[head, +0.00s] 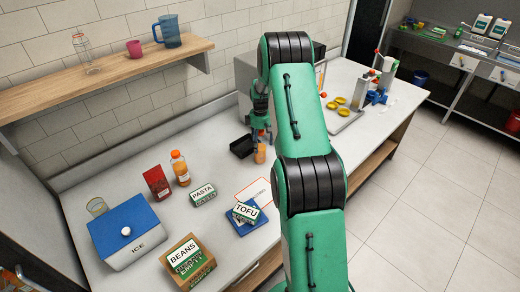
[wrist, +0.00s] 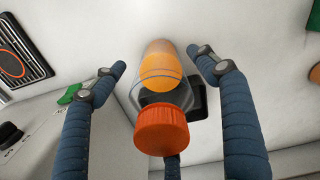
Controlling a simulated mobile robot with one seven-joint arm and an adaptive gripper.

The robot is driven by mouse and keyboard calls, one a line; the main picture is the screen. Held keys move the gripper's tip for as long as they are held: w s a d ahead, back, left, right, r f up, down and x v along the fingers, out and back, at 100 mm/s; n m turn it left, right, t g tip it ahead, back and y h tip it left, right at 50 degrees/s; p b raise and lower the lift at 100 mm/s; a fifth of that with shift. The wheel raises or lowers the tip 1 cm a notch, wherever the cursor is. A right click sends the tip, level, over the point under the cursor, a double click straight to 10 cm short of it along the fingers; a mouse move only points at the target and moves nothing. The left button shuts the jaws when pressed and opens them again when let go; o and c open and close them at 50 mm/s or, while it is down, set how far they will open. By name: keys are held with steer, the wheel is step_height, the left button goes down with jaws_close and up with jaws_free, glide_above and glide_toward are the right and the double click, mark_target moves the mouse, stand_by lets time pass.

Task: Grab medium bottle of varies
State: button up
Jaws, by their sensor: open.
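A clear bottle with orange contents (wrist: 160,68) and an orange cap (wrist: 162,130) is in the middle of the wrist view. My gripper (wrist: 160,80) is open, with one blue finger on each side of the bottle and visible gaps between. A third finger shows behind the cap, low in the view. In the head view my gripper (head: 261,132) is over the counter, just above the orange lower part of this bottle (head: 260,154); its top is hidden by the gripper. Another orange bottle (head: 180,168) with an orange cap stands at the left.
A black tray (head: 242,147) is close beside the bottle at my gripper. The counter also holds a red packet (head: 157,182), pasta box (head: 203,194), tofu box (head: 245,213), blue-lidded ice box (head: 125,232) and beans box (head: 187,262). A wooden shelf (head: 110,72) is above.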

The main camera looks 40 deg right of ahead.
mark_target(260, 148)
steer(key=shift+w+f, duration=0.1)
steer(key=shift+f, duration=1.7)
steer(key=c, duration=1.6)
steer(key=shift+r, duration=0.15)
steer(key=shift+r, duration=0.55)
steer(key=shift+s+a+r, duration=0.15)
steer(key=shift+s+r, duration=0.05)
steer(key=shift+r, duration=0.4)
steer(key=shift+s+a+r, duration=0.1)
steer(key=shift+s+r, duration=0.05)
steer(key=shift+r, duration=0.45)
steer(key=s+a, duration=0.2)
steer(key=s, duration=0.2)
steer(key=s+a, duration=0.3)
steer(key=s, duration=0.1)
steer(key=s+a+r+p, duration=0.1)
steer(key=s+a, duration=0.2)
steer(key=s, duration=0.1)
steer(key=shift+s+a+r, duration=0.1)
steer(key=shift+s+a, duration=0.1)
steer(key=shift+s, duration=0.15)
